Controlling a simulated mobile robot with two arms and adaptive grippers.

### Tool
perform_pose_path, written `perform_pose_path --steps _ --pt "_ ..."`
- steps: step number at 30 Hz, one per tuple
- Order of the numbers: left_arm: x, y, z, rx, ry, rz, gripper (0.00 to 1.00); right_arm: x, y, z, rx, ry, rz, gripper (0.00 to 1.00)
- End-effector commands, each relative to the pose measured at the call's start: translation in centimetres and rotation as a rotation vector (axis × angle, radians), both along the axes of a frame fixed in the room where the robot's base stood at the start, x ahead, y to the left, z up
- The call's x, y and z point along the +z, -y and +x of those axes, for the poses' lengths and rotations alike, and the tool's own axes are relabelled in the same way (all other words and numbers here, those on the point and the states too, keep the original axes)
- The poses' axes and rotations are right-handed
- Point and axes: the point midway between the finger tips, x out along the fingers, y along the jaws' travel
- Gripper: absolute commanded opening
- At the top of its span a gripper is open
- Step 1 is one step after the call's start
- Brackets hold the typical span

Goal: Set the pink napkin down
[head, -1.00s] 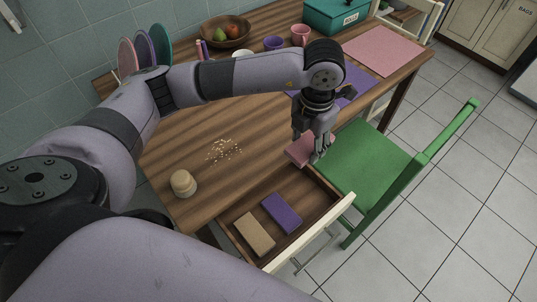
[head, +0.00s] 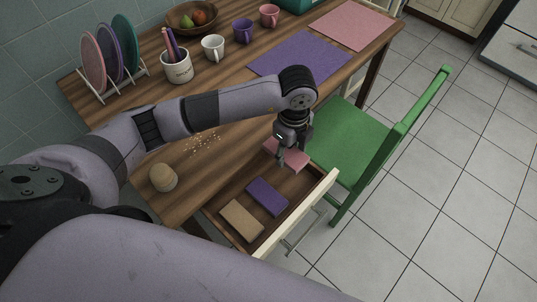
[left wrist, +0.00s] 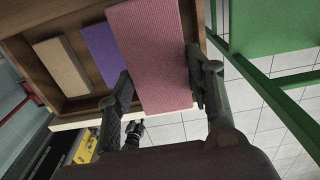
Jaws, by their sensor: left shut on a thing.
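The pink napkin (head: 298,162) is a folded block held in my left gripper (head: 292,155), at the far right end of the open drawer (head: 318,200). In the left wrist view the pink napkin (left wrist: 150,55) lies between the two fingers of my left gripper (left wrist: 160,75), which press on its long sides. It overlaps the drawer in that view; whether it touches the drawer floor cannot be told. A purple napkin (head: 267,196) and a tan napkin (head: 241,220) lie side by side in the drawer.
A green chair (head: 345,140) stands close to the drawer's right end. On the wooden table are crumbs (head: 203,142), a tan round object (head: 163,178), a purple placemat (head: 300,58), several mugs, a utensil pot (head: 177,66) and a plate rack.

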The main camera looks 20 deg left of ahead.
Motion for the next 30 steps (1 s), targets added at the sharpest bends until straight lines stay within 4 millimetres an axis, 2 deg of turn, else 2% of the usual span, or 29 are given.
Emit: perform_pose_path --steps 1,6,10,13,17,24,27,30 --pt "-1.5 -0.1 -0.2 0.001 -0.005 0.003 0.24 0.1 0.0 0.0 0.0 0.001 0.0 0.29" --pt "-6.0 -0.1 -0.1 0.0 -0.004 0.003 0.24 0.1 0.0 0.0 0.0 0.001 0.0 0.29" --pt "-8.3 0.0 -0.1 -0.001 -0.002 0.002 0.24 0.1 0.0 0.1 0.0 0.001 0.0 0.29" --pt "-9.2 0.0 0.0 -0.003 -0.001 0.0 0.24 0.1 0.0 0.1 0.0 0.001 0.0 0.29" --pt "-9.4 -0.5 0.2 -0.003 0.001 0.002 0.24 0.3 -0.1 0.1 0.0 0.001 0.001 0.29" --pt "-9.3 -4.1 1.4 0.001 0.0 0.004 0.24 1.2 -0.2 0.1 0.001 0.001 0.002 0.29" --pt "-10.5 -3.8 1.3 -0.004 -0.002 0.001 0.24 1.3 -0.2 0.0 0.001 0.0 0.003 0.29" --pt "-10.7 -3.8 1.4 -0.004 0.0 0.001 0.24 1.2 -0.5 0.0 0.0 0.0 0.005 0.29"
